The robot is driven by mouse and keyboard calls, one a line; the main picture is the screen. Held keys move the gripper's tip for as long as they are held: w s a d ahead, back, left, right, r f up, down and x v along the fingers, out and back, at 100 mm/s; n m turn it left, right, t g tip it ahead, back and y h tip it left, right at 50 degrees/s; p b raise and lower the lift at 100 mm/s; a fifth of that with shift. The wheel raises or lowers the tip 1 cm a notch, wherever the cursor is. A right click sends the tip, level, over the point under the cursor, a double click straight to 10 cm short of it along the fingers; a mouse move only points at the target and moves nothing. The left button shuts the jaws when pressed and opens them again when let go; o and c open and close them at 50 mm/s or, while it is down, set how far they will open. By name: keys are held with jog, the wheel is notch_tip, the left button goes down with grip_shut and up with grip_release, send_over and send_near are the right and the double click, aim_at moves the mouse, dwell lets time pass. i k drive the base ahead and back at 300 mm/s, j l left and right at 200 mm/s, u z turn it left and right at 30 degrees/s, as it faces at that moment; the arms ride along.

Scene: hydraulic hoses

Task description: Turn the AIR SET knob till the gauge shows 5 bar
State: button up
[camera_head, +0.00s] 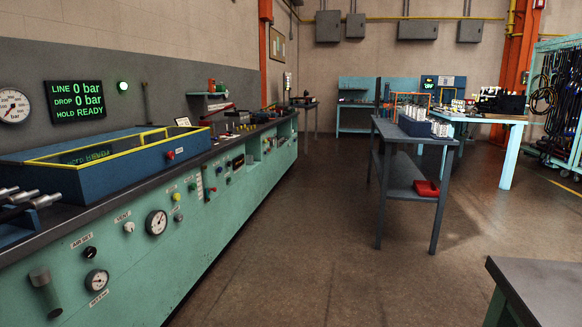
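The AIR SET knob (90,252) is a small black round knob on the green front panel of the bench at the lower left, under a white label (82,240) that reads AIR SET. A small white-faced gauge (96,280) sits just below the knob; its needle is too small to read. A small label (98,298) under that gauge is too small to read surely. A larger gauge (156,222) is to the upper right on the same panel. The display (75,101) on the wall reads LINE 0 bar, DROP 0 bar, HOLD READY. My gripper is not in view.
A grey cylindrical part (45,290) sticks out left of the small gauge. The floor (290,240) before the bench is clear. A dark table corner (545,285) is at lower right.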

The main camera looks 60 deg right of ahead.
aim_at(90, 252)
jog(key=k+z, duration=0.1)
jog(key=z, duration=1.7)
jog(key=i+j+u, duration=0.5)
jog(key=i, duration=0.15)
